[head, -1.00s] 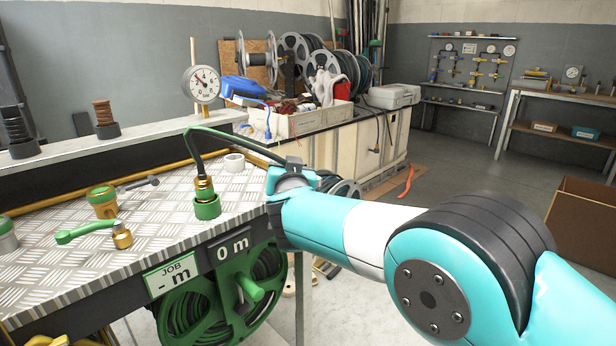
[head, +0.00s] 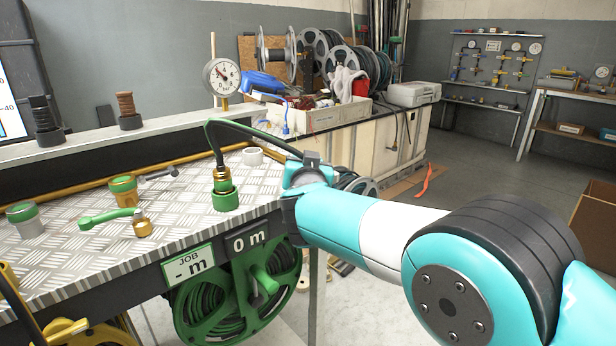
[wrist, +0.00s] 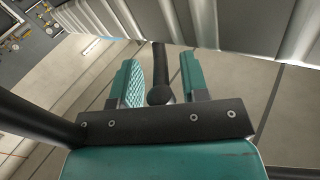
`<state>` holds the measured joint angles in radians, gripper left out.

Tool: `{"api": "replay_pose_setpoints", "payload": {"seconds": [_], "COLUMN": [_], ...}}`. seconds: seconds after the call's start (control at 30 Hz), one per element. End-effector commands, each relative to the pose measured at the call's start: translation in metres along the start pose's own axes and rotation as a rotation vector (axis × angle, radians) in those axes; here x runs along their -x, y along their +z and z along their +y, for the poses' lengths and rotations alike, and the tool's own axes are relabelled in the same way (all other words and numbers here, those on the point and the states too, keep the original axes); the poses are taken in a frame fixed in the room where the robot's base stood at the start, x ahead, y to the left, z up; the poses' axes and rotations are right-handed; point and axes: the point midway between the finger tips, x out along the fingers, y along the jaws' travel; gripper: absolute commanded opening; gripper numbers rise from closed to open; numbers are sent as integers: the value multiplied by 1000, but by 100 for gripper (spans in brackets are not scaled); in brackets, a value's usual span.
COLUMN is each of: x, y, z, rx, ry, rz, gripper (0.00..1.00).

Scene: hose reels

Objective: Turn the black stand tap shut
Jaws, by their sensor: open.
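My gripper (wrist: 161,82) is open, its two teal jaws apart in the wrist view. A dark rod with a round black end (wrist: 159,95) shows between the jaws; I cannot tell whether it is a tap part, and no grip on it shows. In the head view the jaws are hidden behind my wrist. A small tap with a dark grey lever (head: 158,173) lies on the bench behind a brass and green fitting (head: 123,189). A tap with a green lever (head: 112,217) is nearer. I cannot pick out a black stand tap for certain.
The checker-plate bench (head: 85,255) carries a green fitting (head: 225,199) with a black hose running to my wrist. A green hose reel (head: 230,300) hangs below. A pale cabinet (head: 380,150) with reels stands behind. Floor at right is open, with a cardboard box (head: 597,215).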

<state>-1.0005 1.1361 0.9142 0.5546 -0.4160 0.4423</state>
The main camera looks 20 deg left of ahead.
Motion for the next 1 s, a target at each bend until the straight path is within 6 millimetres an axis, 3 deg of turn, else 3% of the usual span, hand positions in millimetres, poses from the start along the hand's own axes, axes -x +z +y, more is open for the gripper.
{"api": "replay_pose_setpoints", "payload": {"seconds": [0.27,0.8,1.0], "x": [33,146,168], "y": [0,1,1], "z": [-1,-1,0], "rx": [2,1,0], "ry": [-2,-5,-2], "rz": [-2,-1,-1], "gripper": [41,41,41]}}
